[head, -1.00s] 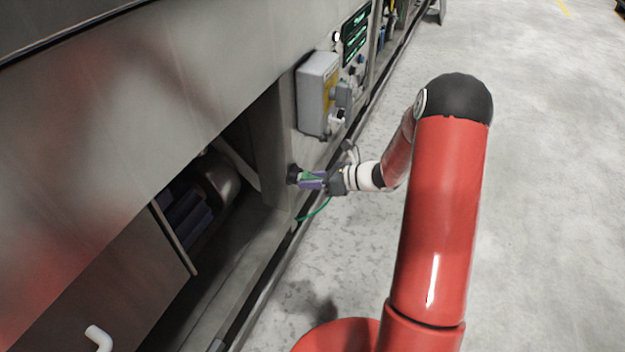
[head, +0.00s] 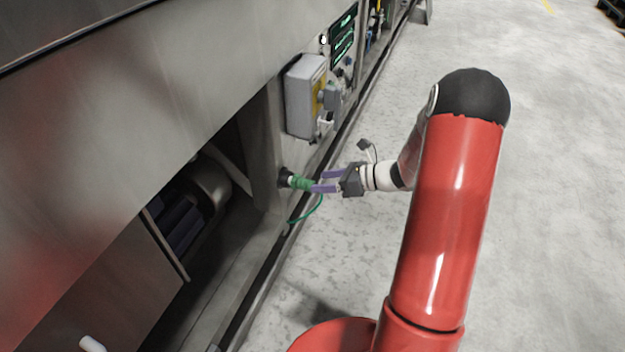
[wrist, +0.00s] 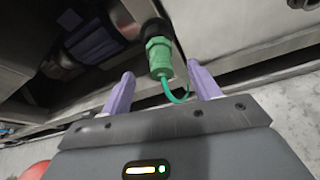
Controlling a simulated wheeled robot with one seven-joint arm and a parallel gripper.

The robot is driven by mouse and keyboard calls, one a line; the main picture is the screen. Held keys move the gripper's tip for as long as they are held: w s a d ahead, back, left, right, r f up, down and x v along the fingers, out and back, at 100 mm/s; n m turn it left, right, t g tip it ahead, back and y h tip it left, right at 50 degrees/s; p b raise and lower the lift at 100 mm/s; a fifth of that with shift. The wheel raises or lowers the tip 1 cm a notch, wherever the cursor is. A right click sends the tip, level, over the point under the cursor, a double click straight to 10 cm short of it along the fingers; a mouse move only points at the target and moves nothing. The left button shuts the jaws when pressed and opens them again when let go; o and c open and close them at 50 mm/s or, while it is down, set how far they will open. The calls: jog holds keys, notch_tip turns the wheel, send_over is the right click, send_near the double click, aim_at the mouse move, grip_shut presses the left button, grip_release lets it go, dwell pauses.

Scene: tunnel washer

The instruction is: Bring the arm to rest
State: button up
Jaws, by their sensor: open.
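My gripper (head: 322,182) is open, with two purple fingers pointing left toward the machine's side panel. In the wrist view its fingers (wrist: 158,88) are spread apart with nothing held between them. A green connector (head: 301,183) with a green cable sits at a black socket (head: 285,176) on the panel. In the wrist view the green connector (wrist: 158,58) lies just ahead of the fingers, in line with the gap between them. The cable hangs from its near end and curves behind the right finger.
A grey control box (head: 305,95) is mounted on the panel above the connector. An open bay (head: 205,215) in the machine lies left of it, with a white handle (head: 92,344) below. The concrete floor (head: 560,180) on the right is clear.

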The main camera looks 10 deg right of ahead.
jog(key=shift+s+d+r, duration=0.15)
jog(key=shift+s+d, duration=0.1)
jog(key=shift+d, duration=0.1)
jog(key=s+a+r+n+g+h+p, duration=0.1)
jog(key=s+a+r+n+g+h, duration=0.2)
jog(key=s+r+n, duration=0.35)
jog(key=s+a+r+n+g+h+p, duration=0.1)
jog(key=s+a+r+n+g, duration=0.1)
jog(key=s+a+r+n, duration=0.4)
jog(key=s+d+r+n+t+h+p, duration=0.1)
jog(key=s+d+r+n+t+h, duration=0.1)
jog(key=s+r+n+h, duration=0.2)
jog(key=s+d+r+n+t+h+p, duration=0.1)
jog(key=s+d+r+n+h, duration=0.1)
jog(key=s+r+n, duration=0.5)
jog(key=s+n+h, duration=0.1)
jog(key=s+n, duration=0.2)
jog(key=shift+s+d+r+n+t+h, duration=0.15)
jog(key=shift+d+r+n+t+h, duration=0.15)
jog(key=shift+r+n+t+h, duration=0.1)
jog(key=shift+d, duration=0.1)
